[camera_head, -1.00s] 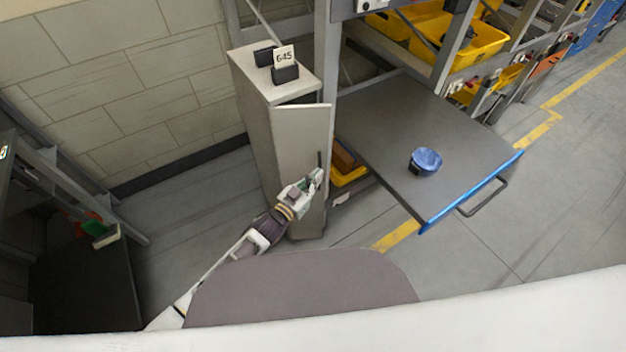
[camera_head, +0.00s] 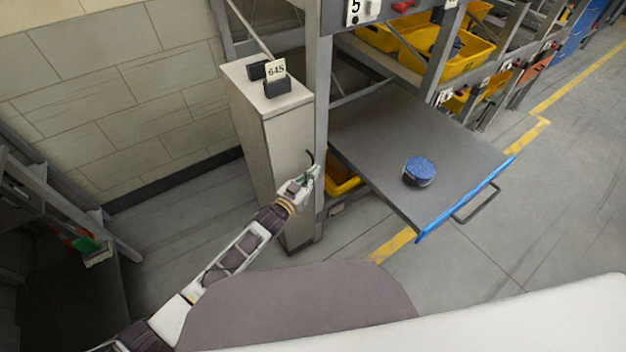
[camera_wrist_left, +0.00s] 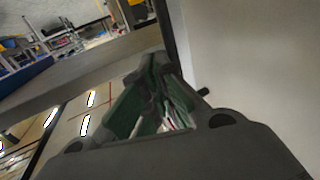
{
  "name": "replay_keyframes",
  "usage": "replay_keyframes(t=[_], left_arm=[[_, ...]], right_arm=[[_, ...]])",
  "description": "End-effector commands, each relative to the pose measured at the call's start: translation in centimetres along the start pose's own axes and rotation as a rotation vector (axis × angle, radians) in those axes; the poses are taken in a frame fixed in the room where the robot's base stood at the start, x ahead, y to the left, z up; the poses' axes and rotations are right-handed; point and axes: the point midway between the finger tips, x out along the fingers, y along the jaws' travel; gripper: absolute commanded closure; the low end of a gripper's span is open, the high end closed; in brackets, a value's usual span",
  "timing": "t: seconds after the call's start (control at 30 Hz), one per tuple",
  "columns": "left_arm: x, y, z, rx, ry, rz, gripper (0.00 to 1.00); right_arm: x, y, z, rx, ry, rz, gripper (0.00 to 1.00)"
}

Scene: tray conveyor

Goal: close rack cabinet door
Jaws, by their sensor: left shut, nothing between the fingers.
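The rack cabinet (camera_head: 262,140) is a tall, narrow, light grey box beside the rack post in the head view. Its door (camera_head: 288,150) lies flush with the cabinet front, with no gap that I can see. A dark curved handle (camera_head: 310,156) is on the door's right side. My left gripper (camera_head: 313,173) is shut and empty, just below the handle and close to the door's face; I cannot tell whether it touches. In the left wrist view the green-padded fingers (camera_wrist_left: 155,95) are together, with a pale panel (camera_wrist_left: 250,70) to their right. My right gripper is not in view.
A dark pull-out tray (camera_head: 385,125) with a blue edge juts out right of the cabinet and carries a blue round container (camera_head: 419,171). Yellow bins (camera_head: 455,55) fill the rack behind. A sign (camera_head: 275,69) stands on the cabinet top.

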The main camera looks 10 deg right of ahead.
Motion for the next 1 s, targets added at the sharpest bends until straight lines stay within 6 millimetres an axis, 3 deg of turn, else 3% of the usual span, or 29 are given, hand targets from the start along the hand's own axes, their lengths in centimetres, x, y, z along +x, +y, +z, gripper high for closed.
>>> replay_keyframes(t=[0.67,1.0], left_arm=[[0.2,-0.2,0.1,-0.001,-0.001,0.0,1.0],[-1.7,-0.2,0.1,-0.001,-0.001,0.0,1.0]], right_arm=[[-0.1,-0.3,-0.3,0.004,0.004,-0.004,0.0],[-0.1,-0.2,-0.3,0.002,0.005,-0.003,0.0]])
